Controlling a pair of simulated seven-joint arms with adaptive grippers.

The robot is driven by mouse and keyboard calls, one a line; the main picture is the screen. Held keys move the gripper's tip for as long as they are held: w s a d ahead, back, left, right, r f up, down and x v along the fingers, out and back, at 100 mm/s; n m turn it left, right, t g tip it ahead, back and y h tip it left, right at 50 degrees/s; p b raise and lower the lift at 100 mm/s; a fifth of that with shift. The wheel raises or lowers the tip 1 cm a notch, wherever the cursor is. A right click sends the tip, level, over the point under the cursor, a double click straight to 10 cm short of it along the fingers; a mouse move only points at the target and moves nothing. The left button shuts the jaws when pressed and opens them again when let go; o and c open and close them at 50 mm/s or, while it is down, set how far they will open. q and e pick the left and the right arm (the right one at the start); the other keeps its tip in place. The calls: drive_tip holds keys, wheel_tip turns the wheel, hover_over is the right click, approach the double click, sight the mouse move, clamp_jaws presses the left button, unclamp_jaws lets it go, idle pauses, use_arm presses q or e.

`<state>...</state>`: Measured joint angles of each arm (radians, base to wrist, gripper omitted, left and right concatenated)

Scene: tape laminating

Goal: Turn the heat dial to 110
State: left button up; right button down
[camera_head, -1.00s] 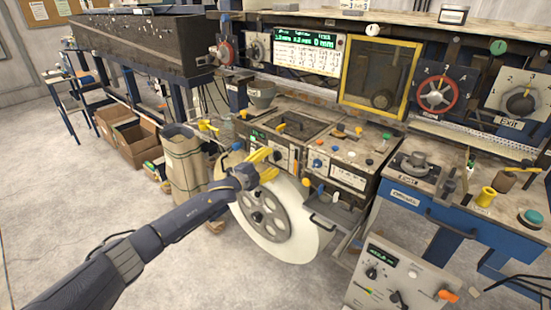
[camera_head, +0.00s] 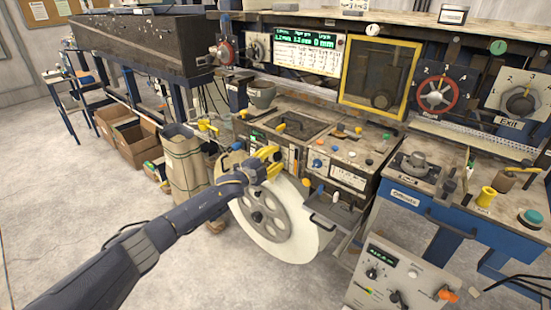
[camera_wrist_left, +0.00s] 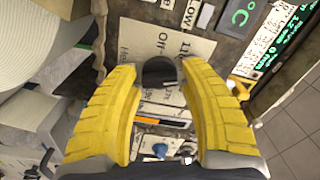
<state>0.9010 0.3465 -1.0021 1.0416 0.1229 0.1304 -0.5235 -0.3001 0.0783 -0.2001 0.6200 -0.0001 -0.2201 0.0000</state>
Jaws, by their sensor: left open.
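The heat dial (camera_wrist_left: 159,72) is a dark round knob on a pale label plate (camera_wrist_left: 165,42) in the left wrist view. In the head view my left gripper (camera_head: 272,161) is at the front panel of the left machine box (camera_head: 270,130), and largely hides the dial. My right gripper is not in view.
A large white roll with a grey hub (camera_head: 268,218) hangs just below the gripper. A second machine box (camera_head: 345,160) with coloured knobs stands to the right. A blue knob (camera_wrist_left: 160,150) is below the dial. A green display (camera_wrist_left: 240,14) is nearby.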

use_arm(q)
clamp_jaws()
drive_tip(key=shift+d+r, duration=0.1)
drive_tip(key=shift+d, duration=0.05)
